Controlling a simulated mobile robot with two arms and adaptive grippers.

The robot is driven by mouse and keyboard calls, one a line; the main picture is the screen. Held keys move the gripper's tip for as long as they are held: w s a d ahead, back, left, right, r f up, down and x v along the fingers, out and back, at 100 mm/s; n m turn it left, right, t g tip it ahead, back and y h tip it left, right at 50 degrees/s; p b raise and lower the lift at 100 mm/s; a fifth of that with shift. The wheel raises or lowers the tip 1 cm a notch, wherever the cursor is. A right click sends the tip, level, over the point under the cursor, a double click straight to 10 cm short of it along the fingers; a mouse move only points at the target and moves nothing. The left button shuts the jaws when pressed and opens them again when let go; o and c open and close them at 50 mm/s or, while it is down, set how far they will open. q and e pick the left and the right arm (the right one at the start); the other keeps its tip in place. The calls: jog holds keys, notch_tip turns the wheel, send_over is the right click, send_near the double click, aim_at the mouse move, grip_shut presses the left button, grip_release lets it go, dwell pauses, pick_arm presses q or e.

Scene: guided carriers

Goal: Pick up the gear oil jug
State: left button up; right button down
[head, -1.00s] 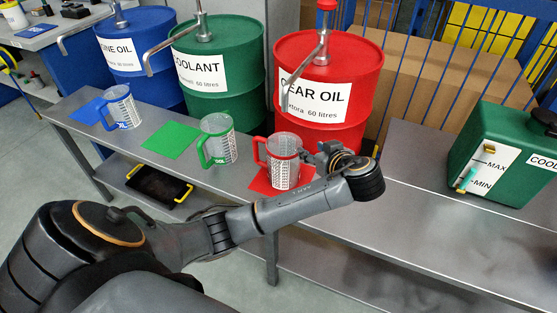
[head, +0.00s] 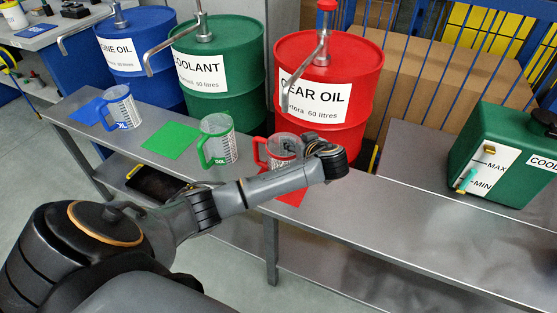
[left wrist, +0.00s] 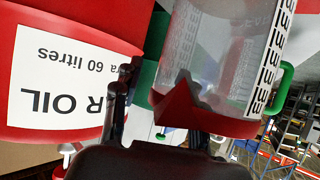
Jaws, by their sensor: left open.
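The gear oil jug (head: 284,146) is a clear measuring jug with a red rim, base and handle. It stands on its red mat (head: 291,197) on the bench, in front of the red gear oil drum (head: 325,92). My left gripper (head: 310,142) is open, close against the jug's right side, and its wrist and forearm hide the jug's lower part. In the left wrist view the jug (left wrist: 228,55) is large and upside down, with one dark finger (left wrist: 118,95) beside it. I cannot tell whether the fingers touch it. My right gripper is not in view.
A green jug (head: 217,140) and a blue jug (head: 121,107) stand to the left on the steel bench (head: 400,215). Pump drums stand behind. A green coolant tank (head: 510,150) is at the right; the bench between is clear.

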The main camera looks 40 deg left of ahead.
pick_arm(q)
grip_shut()
jog(key=shift+r, duration=0.15)
